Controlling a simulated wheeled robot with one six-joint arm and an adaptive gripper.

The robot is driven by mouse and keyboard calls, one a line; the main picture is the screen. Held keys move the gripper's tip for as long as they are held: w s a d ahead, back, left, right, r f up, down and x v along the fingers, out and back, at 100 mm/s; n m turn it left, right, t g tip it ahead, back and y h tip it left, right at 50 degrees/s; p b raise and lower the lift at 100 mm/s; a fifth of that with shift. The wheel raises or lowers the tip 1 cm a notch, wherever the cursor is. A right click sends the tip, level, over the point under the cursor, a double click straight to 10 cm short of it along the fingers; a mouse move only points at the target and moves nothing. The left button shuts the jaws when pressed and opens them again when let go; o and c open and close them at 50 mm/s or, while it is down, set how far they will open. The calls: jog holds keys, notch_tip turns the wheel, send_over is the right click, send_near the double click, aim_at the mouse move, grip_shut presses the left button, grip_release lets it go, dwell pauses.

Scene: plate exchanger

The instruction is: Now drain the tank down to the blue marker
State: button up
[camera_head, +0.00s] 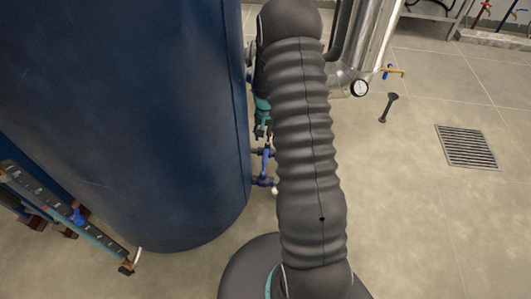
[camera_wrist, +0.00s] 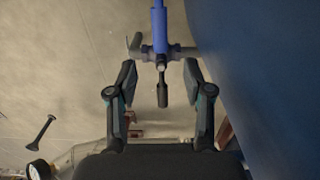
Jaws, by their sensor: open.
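The blue tank (camera_head: 130,110) fills the left of the head view and shows on the right of the wrist view (camera_wrist: 265,60). A level gauge (camera_head: 50,207) stands at the lower left with a blue marker (camera_head: 78,216) on it. A drain valve (camera_wrist: 160,52) with a blue lever (camera_wrist: 159,22) juts from the tank low down; its blue part also shows in the head view (camera_head: 265,158). My gripper (camera_wrist: 161,72) is open, its fingers just short of the valve body, one to each side. Nothing is held. My arm partly hides the gripper (camera_head: 262,125) in the head view.
A steel vessel (camera_head: 372,40) with a round dial (camera_head: 360,88) and a yellow tap with a blue handle (camera_head: 392,72) stands at the back. A dark post (camera_head: 389,106) and a floor grate (camera_head: 467,147) are at the right. The floor between is clear.

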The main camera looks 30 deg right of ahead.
aim_at(265, 154)
notch_tip(265, 154, down, 10)
jog(key=shift+f, duration=0.25)
dwell(0.3)
grip_shut()
